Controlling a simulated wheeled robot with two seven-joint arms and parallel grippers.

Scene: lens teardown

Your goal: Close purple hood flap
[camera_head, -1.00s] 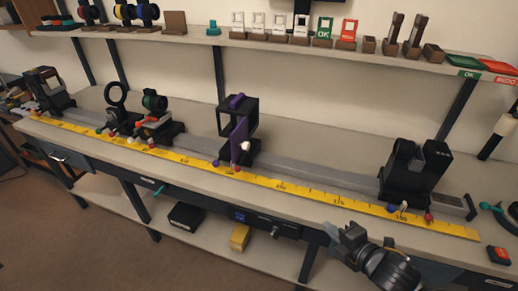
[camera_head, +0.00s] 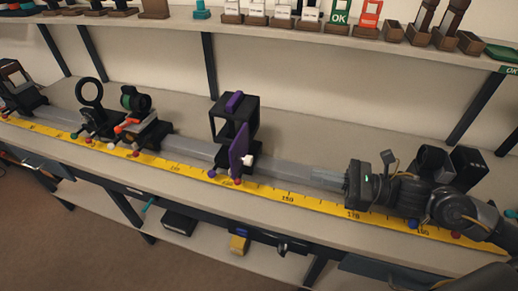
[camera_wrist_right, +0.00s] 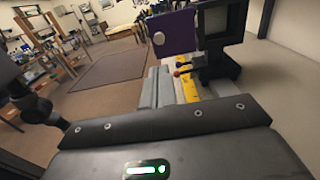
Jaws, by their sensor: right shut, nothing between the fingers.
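The purple hood flap (camera_head: 240,144) stands upright and swung out at the front right of the black box-shaped hood (camera_head: 216,124), whose opening shows. A white knob (camera_head: 249,161) sits on the flap. My left gripper is not in view.
The grey rail (camera_head: 290,171) runs along the bench with a yellow ruler (camera_head: 288,197) in front. Lens holders (camera_head: 135,104) stand to the left. A black mount (camera_head: 432,160) stands behind my right arm. The rail between my gripper and the hood is clear.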

